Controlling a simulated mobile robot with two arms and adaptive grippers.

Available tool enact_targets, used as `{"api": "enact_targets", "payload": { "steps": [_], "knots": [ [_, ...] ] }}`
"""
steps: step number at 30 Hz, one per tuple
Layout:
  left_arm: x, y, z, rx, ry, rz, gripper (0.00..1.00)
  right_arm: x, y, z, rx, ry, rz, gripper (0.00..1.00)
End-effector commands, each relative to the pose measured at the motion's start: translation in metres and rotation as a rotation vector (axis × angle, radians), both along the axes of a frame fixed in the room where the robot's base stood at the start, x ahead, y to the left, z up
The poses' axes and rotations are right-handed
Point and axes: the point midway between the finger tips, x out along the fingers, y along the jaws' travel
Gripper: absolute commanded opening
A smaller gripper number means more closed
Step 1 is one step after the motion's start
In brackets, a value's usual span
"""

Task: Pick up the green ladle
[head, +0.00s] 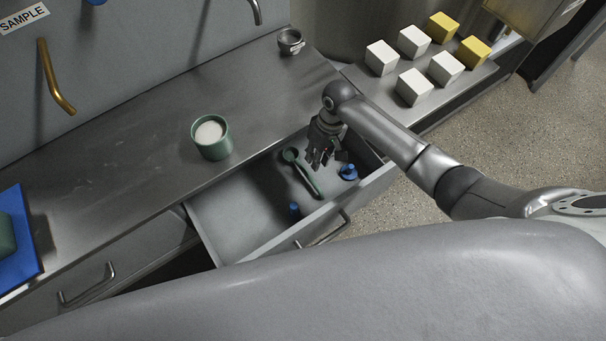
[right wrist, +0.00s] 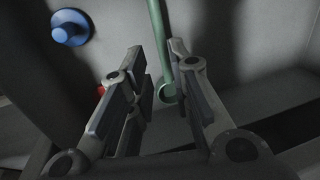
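The green ladle (head: 305,175) lies in the open drawer (head: 232,207), its round bowl toward the back and its handle toward the drawer front. My right gripper (head: 318,160) is over the drawer, close beside the ladle. In the right wrist view, the fingers of my right gripper (right wrist: 156,50) are spread apart, and the green ladle (right wrist: 160,40) shows between and beyond them. I cannot tell whether they touch it. My left gripper is not in view.
Blue items (head: 348,172) (head: 294,209) lie in the drawer; one blue item (right wrist: 70,27) shows in the wrist view. A green cup (head: 212,138) with white contents and a small metal cup (head: 290,41) stand on the counter. White and yellow blocks (head: 414,87) stand at right.

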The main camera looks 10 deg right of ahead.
Motion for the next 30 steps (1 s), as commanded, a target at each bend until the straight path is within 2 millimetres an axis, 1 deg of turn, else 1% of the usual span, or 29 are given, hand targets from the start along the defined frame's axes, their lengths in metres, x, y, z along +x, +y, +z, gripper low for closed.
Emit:
{"api": "enact_targets", "payload": {
  "steps": [1, 5, 9, 12, 19, 25, 30],
  "knots": [
    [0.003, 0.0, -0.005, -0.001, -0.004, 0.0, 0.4, 0.0, 0.0, -0.006, 0.0, 0.0, 0.0, 0.19],
    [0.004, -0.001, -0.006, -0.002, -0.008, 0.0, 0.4, -0.001, 0.002, -0.018, 0.0, 0.003, 0.0, 0.19],
    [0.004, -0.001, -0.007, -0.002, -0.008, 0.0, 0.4, -0.003, 0.007, -0.04, 0.0, 0.003, 0.0, 0.19],
    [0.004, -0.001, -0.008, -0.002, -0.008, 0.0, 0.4, -0.004, 0.009, -0.052, 0.0, 0.002, -0.001, 0.19],
    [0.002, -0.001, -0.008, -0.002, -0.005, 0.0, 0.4, -0.006, 0.012, -0.067, 0.0, 0.002, 0.0, 0.19],
    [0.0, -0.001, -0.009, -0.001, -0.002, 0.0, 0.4, -0.011, 0.018, -0.095, 0.0, 0.002, -0.001, 0.19],
    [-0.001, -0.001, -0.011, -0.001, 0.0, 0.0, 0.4, -0.012, 0.02, -0.108, 0.0, 0.001, -0.001, 0.19]
  ]
}}
